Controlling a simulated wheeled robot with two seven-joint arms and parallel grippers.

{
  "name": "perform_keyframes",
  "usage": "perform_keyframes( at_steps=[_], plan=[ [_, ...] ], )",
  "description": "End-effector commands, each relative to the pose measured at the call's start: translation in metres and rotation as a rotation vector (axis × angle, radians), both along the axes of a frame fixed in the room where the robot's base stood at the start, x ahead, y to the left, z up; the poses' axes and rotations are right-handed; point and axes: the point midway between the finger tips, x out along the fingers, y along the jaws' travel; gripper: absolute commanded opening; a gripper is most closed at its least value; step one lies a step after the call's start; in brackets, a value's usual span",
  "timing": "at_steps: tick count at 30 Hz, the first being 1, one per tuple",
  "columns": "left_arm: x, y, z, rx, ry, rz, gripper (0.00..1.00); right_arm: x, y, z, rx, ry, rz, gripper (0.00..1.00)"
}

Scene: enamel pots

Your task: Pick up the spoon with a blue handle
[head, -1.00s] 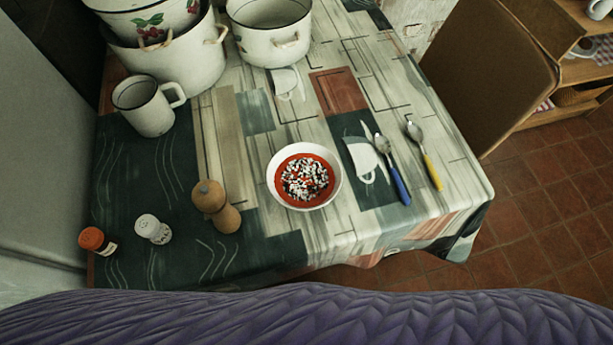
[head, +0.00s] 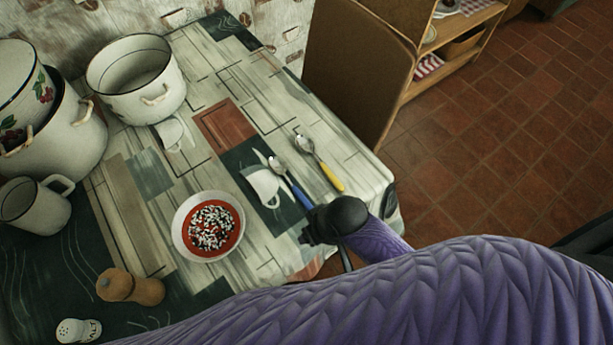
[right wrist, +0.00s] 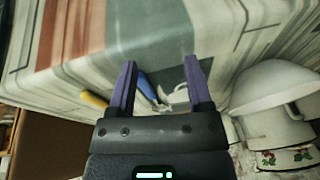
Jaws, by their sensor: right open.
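The spoon with a blue handle (head: 289,181) lies on the patterned tablecloth near the table's right edge, beside a printed white cup. The end of its handle is close to my right gripper (head: 320,225), which is at the table's front right corner. In the right wrist view, my right gripper (right wrist: 160,62) is open and empty, and the blue handle (right wrist: 146,85) shows between its fingers, beyond them. I cannot tell the exact gap, but no contact shows. My left gripper is not in view.
A yellow-handled spoon (head: 320,165) lies just right of the blue one. A white bowl (head: 179,240) with beads on red stands to the left.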

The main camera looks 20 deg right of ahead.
Motion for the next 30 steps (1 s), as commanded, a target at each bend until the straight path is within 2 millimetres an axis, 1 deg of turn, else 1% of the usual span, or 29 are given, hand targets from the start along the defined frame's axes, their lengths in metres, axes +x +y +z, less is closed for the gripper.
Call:
perform_keyframes(
  at_steps=[1,4,6,8,11,12,15,17,20,24,29,30],
  plan=[
    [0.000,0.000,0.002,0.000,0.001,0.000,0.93,0.010,0.007,0.008,0.009,-0.003,0.020,0.65],
    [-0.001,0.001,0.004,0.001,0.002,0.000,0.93,0.026,0.020,0.025,0.025,0.012,0.058,0.65],
    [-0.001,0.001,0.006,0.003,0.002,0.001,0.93,0.036,0.026,0.037,0.019,0.032,0.086,0.65],
    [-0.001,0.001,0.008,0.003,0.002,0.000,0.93,0.043,0.026,0.047,0.000,0.057,0.104,0.65],
    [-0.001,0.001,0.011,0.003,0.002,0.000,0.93,0.053,0.019,0.063,-0.060,0.105,0.119,0.65],
    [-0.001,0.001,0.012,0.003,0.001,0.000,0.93,0.056,0.013,0.069,-0.092,0.126,0.117,0.65],
    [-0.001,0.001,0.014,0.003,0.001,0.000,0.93,0.062,-0.003,0.080,-0.168,0.169,0.099,0.65],
    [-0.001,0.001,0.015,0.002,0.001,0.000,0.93,0.063,-0.010,0.083,-0.196,0.188,0.087,0.65],
    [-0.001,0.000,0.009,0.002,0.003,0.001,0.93,0.063,-0.013,0.075,-0.211,0.200,0.079,0.65],
    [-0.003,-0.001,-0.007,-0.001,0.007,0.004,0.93,0.062,-0.012,0.045,-0.209,0.203,0.082,0.65],
    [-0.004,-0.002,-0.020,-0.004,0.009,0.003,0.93,0.063,-0.012,0.020,-0.208,0.200,0.082,0.65],
    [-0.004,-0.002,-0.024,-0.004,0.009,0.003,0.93,0.063,-0.013,0.012,-0.208,0.200,0.082,0.65]
  ],
)
